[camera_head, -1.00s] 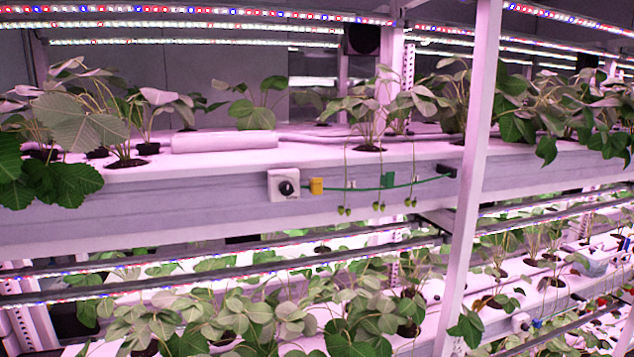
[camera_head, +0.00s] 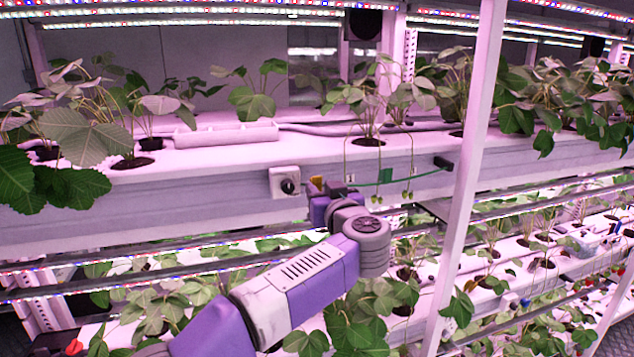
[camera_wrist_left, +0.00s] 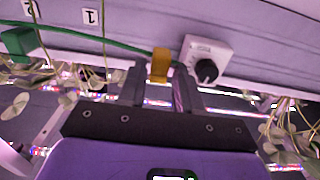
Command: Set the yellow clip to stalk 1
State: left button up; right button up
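The yellow clip (camera_head: 316,180) sits on the green line along the upper shelf's front face, just right of the white dial box (camera_head: 285,182). In the left wrist view the yellow clip (camera_wrist_left: 160,65) shows between the tips of my left gripper (camera_wrist_left: 160,88), with gaps at its sides. The left gripper (camera_head: 328,186) is open at the clip. The stalk nearest the clip (camera_head: 346,150) hangs to its right; my gripper hides its lower end. The label 1 (camera_wrist_left: 90,16) is on the shelf face in the wrist view. My right gripper is not in view.
A green clip (camera_wrist_left: 17,40) is on the same line, beyond label 1. Another stalk with green berries (camera_head: 408,194) hangs farther right. A white upright post (camera_head: 468,180) crosses the front. Leafy plants (camera_head: 345,325) fill the lower shelf.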

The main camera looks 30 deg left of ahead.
aim_at(318, 186)
pick_arm(q)
jog(key=shift+x, duration=1.85)
grip_shut()
